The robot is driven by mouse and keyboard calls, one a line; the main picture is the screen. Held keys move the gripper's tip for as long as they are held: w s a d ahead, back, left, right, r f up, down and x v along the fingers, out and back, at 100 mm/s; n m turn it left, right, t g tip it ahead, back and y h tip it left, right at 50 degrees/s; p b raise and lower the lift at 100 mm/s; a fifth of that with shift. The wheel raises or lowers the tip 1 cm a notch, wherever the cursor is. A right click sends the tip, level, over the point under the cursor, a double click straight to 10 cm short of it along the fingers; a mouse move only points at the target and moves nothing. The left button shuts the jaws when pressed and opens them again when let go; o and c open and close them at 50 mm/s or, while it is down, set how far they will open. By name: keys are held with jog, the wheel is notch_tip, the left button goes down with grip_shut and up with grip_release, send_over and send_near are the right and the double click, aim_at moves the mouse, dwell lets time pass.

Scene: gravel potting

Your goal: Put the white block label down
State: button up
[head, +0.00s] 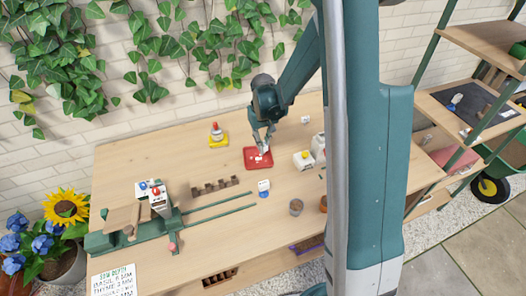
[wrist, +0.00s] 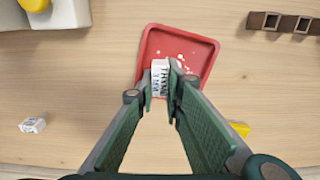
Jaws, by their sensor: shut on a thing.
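My gripper (head: 264,148) is over the red tray (head: 249,164) on the bench. In the wrist view, its fingertips (wrist: 162,84) are shut on a white block label (wrist: 160,73) with dark printed letters. The block is seen against the near part of the red tray (wrist: 205,77). I cannot tell whether it touches the tray floor. Small white bits (wrist: 181,56) lie in the tray. A second white printed block (wrist: 32,125) lies on the bare wood, and it also shows in the head view (head: 305,120).
A brown cell strip (head: 214,187) and a blue-based white tag (head: 263,186) are in front. Bare wood surrounds the tray.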

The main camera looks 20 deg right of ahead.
jog(key=shift+f, duration=1.85)
jog(key=shift+f+b, duration=0.2)
jog(key=shift+b, duration=0.25)
jog(key=o, duration=0.4)
jog(key=shift+r+p, duration=0.25)
jog(key=shift+p, duration=0.05)
jog(key=shift+r+p, duration=0.55)
jog(key=shift+r, duration=5.45)
